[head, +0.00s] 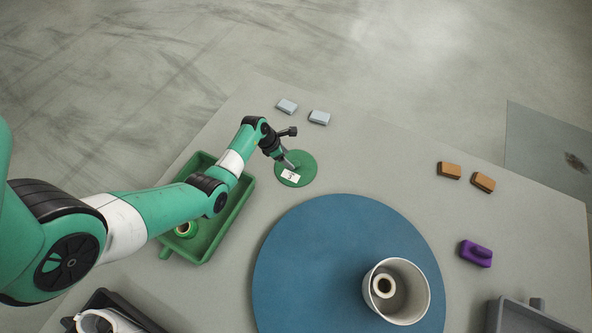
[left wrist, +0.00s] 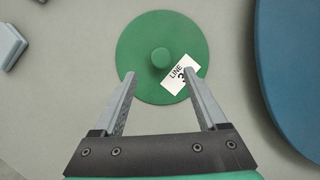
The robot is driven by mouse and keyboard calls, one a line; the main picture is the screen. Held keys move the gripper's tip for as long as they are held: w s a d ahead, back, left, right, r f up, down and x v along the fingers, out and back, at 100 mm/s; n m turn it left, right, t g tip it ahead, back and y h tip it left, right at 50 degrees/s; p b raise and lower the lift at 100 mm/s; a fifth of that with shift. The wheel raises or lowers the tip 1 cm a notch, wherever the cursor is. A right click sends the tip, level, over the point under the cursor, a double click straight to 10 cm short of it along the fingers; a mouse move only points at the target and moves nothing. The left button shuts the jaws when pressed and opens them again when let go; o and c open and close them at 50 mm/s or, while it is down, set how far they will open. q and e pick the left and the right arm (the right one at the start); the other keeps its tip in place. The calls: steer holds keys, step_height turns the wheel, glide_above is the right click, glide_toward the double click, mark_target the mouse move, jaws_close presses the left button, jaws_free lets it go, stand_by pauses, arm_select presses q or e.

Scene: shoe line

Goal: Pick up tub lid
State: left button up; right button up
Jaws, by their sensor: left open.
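The tub lid (head: 305,166) is a round green disc lying flat on the grey table. My left gripper (head: 291,166) is over the left part of the lid in the head view. In the left wrist view my left gripper (left wrist: 159,74) is open and empty, with its fingertips on either side of the knob's near side. My right gripper is not in view.
A blue round mat (head: 300,260) bears a white tub (head: 428,300) with a roll inside. A green tray (head: 243,195) lies under my left arm. Grey blocks (head: 319,117), orange blocks (head: 449,170) and a purple block (head: 475,254) stand around. A grey tray (head: 500,318) is at lower right.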

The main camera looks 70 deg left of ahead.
mark_target(296, 164)
arm_select(q)
steer(key=b+x, duration=0.2)
steer(key=x, duration=0.1)
steer(key=b+x, duration=0.2)
steer(key=shift+w+d+f, duration=0.15)
steer(key=shift+w+f, duration=0.1)
steer(key=shift+w, duration=0.1)
steer(key=shift+r, duration=0.1)
jaws_close()
